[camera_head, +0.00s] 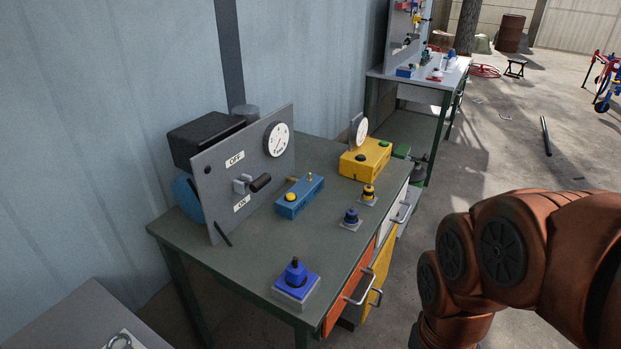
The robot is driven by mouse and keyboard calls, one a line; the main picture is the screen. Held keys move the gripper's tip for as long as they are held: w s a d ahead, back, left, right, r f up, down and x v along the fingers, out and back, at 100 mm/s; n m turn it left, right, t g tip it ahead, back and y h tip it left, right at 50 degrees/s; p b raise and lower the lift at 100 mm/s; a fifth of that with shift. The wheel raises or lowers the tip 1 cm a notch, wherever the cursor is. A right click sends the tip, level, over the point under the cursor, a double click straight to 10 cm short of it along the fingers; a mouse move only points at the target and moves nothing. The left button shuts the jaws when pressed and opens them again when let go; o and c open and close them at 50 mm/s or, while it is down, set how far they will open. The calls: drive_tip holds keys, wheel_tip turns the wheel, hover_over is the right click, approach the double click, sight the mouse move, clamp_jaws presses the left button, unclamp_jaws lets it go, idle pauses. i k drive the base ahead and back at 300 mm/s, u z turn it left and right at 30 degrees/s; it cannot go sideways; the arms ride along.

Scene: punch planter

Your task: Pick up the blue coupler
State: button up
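Two blue pieces on the green workbench could be the blue coupler, and I cannot tell which one it is. My arm's orange links show at the lower right, off the bench and apart from both pieces. My gripper is out of the picture.
Concrete floor lies beyond.

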sight(351, 213)
drive_tip(key=u, duration=0.2)
drive_tip(key=k, duration=0.6)
drive_tip(key=u, duration=0.6)
drive_tip(key=k, duration=0.6)
drive_tip(key=z, duration=0.65)
drive_tip(key=i, duration=1.25)
drive_tip(key=u, duration=0.7)
drive_tip(key=i, duration=0.35)
drive_tip(key=u, duration=0.45)
